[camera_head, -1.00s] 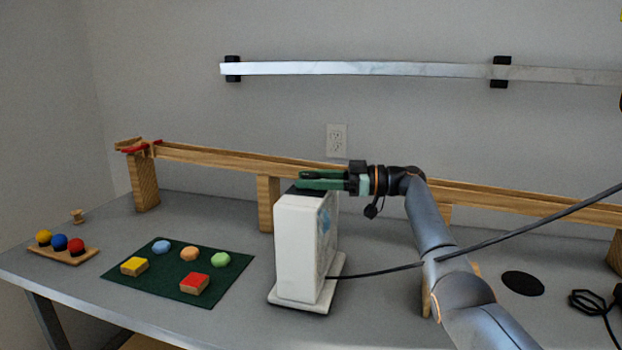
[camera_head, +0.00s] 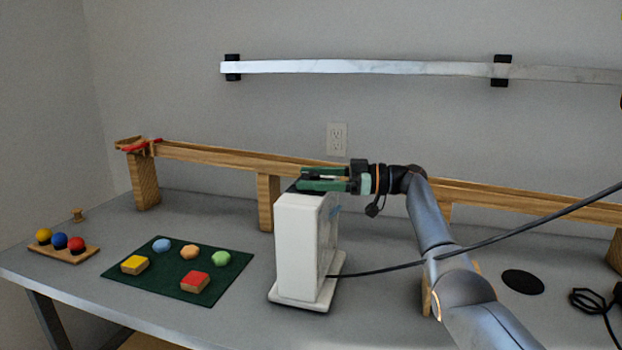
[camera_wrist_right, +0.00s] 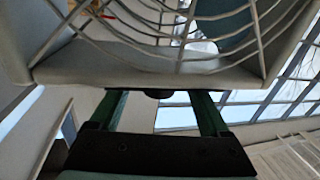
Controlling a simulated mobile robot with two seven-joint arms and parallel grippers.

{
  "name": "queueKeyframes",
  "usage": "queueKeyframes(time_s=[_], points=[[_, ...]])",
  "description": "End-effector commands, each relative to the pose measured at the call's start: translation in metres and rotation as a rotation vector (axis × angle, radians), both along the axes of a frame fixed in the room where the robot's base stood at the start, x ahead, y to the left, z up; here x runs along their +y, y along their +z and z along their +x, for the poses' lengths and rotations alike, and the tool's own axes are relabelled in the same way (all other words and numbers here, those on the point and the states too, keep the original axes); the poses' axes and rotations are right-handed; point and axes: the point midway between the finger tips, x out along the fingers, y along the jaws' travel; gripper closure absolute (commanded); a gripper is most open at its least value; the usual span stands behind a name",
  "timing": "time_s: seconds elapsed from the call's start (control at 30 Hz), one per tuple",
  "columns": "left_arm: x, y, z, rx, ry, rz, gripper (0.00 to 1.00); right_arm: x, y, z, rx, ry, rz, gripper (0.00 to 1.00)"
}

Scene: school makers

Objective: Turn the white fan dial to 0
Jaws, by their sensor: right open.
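The white fan (camera_head: 297,248) stands upright on the table, its grille side facing right in the head view. My right gripper (camera_head: 303,180) has green fingers reaching left across the fan's dark top. In the right wrist view the fan's grille (camera_wrist_right: 180,40) fills the top of the picture. There the open fingers lie apart, with a small dark knob (camera_wrist_right: 158,94), likely the dial, between them under the fan's edge. The fan's edge partly hides the knob and fingertips, and I cannot read its setting. My left gripper is not in view.
A wooden ramp (camera_head: 220,157) on posts runs behind the fan. A green mat (camera_head: 160,279) with coloured blocks and a wooden tray (camera_head: 78,255) with balls lie left. A dark cable (camera_head: 400,264) crosses my right arm. A metal rail (camera_head: 370,68) is on the wall.

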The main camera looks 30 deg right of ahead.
Motion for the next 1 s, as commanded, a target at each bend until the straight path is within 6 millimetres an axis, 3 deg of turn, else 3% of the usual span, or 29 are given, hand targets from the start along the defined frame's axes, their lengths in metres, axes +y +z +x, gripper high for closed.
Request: queueKeyframes(time_s=[0.6,1.0], points=[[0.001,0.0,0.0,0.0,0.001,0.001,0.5,-0.089,0.001,-0.067,0.0,-0.002,0.0,0.2],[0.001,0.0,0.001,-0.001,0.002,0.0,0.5,-0.097,0.0,-0.074,0.0,0.0,0.0,0.2]])
